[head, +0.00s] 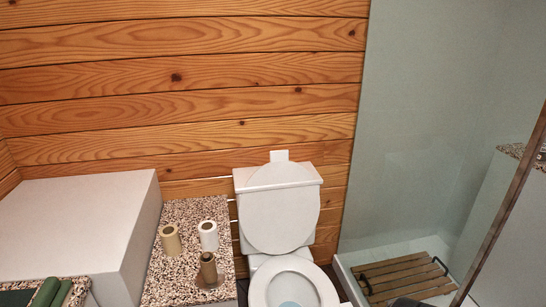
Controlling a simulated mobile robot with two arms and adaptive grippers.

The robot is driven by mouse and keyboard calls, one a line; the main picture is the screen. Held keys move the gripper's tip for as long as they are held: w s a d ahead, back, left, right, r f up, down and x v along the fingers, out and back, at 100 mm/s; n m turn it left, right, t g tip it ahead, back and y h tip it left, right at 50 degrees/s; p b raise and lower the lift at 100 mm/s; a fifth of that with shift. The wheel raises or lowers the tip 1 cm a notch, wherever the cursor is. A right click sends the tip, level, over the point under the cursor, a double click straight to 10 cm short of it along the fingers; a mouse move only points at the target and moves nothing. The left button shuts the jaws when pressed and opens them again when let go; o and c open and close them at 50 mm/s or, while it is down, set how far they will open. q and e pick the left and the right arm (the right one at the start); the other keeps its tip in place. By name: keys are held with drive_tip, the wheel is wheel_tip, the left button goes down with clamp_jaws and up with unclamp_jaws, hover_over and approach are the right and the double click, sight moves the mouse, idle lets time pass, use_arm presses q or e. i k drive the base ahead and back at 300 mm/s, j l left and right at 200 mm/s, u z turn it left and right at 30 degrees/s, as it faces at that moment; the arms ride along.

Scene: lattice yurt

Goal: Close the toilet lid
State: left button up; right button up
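The white toilet (283,264) stands in the lower middle of the head view, against the wooden wall. Its oval lid (280,215) is raised and leans back in front of the tank (252,182). The bowl is uncovered, and its opening with bluish water shows at the bottom edge, where the front of the bowl is cut off. Neither of my grippers can be made out in this view. Nothing touches the lid from the front.
Left of the toilet, a speckled counter (188,213) holds several paper rolls (208,236). A white block (75,222) stands further left. On the right are a glass panel (420,130) and a wooden slatted mat (405,278). A small dark shape at the bottom edge is unclear.

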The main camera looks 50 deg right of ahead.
sight(276, 222)
drive_tip(key=i+z, duration=0.2)
drive_tip(key=z, duration=1)
